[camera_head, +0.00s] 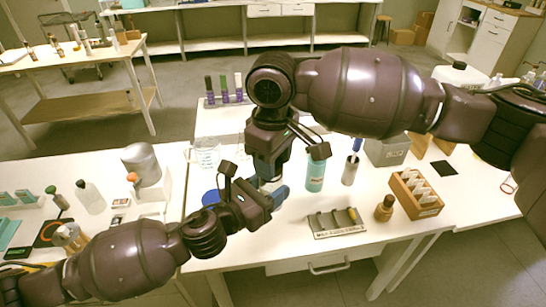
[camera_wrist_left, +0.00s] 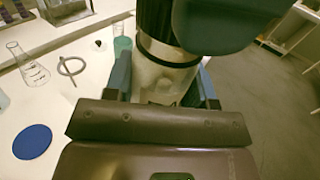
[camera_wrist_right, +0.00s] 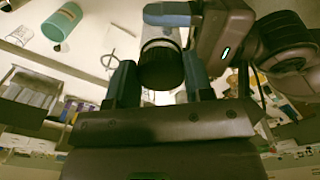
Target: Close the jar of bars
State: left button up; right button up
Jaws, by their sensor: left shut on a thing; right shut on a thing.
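The clear glass jar (camera_wrist_left: 166,80) is between the blue fingers of my left gripper (camera_head: 272,196), which is shut on it. Pale contents show through the glass. A black lid (camera_wrist_left: 156,24) is at the jar's mouth, in line with it. My right gripper (camera_head: 270,168) is shut on this lid, which shows between its fingers in the right wrist view (camera_wrist_right: 162,68). The lid and jar look touching or nearly so; I cannot tell whether the lid is seated. In the head view my grippers hide most of both.
The front table area left of the rack is clear.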

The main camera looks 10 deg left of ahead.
jog(key=shift+f, duration=0.3)
jog(key=m, duration=0.6)
jog(key=shift+s+a+m, duration=0.15)
jog(key=shift+m, duration=0.25)
jog(key=m, duration=0.8)
jog(key=shift+a+m, duration=0.2)
jog(key=shift+m, duration=0.2)
jog(key=m, duration=0.7)
jog(key=shift+a+f+m, duration=0.1)
jog(key=shift+m, duration=0.2)
jog(key=m, duration=0.7)
jog(key=shift+w, duration=0.25)
